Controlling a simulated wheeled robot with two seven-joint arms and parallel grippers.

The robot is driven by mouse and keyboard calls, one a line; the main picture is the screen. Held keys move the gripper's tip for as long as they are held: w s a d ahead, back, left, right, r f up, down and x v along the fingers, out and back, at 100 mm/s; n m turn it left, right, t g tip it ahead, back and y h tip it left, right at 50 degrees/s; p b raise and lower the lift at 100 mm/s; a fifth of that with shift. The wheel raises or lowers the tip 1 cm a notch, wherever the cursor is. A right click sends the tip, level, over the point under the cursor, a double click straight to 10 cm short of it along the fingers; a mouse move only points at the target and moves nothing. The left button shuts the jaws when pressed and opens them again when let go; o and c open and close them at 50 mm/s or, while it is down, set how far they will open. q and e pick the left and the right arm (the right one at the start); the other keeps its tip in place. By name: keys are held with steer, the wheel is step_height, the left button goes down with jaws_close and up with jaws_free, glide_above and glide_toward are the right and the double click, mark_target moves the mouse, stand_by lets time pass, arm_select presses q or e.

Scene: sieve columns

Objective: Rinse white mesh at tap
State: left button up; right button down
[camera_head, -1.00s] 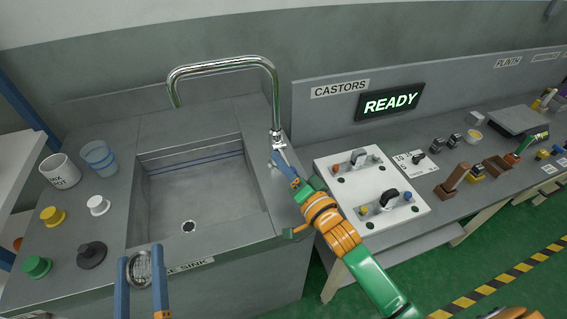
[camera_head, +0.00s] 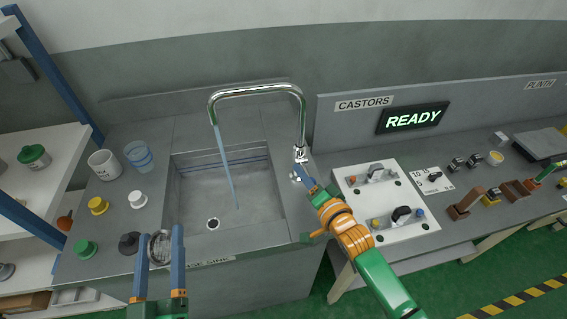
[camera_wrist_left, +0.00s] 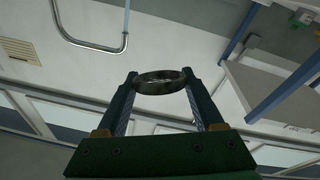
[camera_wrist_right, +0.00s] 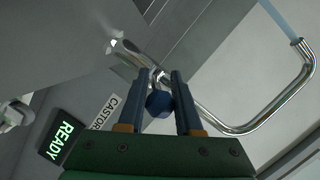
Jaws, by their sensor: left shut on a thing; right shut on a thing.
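My left gripper (camera_head: 161,250) is shut on a round mesh sieve (camera_head: 160,249) with a metal rim, in front of the sink's front edge. In the left wrist view the ring-shaped sieve (camera_wrist_left: 160,82) sits between the fingertips. The chrome tap (camera_head: 258,92) arches over the sink (camera_head: 190,205), and a blue stream of water (camera_head: 228,165) falls from its spout into the basin. My right gripper (camera_head: 302,178) is at the tap's base, shut on the tap handle, whose blue knob (camera_wrist_right: 159,103) shows between the fingers in the right wrist view.
A shelf (camera_head: 50,165) is at the far left. A white castor board (camera_head: 380,200) and a READY sign (camera_head: 412,118) are at the right.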

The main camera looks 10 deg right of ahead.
arm_select(q)
steer(key=shift+r, duration=0.15)
arm_select(e)
steer(key=shift+r, duration=0.1)
steer(key=c, duration=0.6)
jaws_free()
arm_select(q)
steer(key=shift+s+f+b, duration=0.1)
steer(key=shift+f+b, duration=0.2)
steer(key=shift+b, duration=0.2)
arm_select(e)
steer(key=v, duration=1.2)
steer(key=shift+d, duration=0.1)
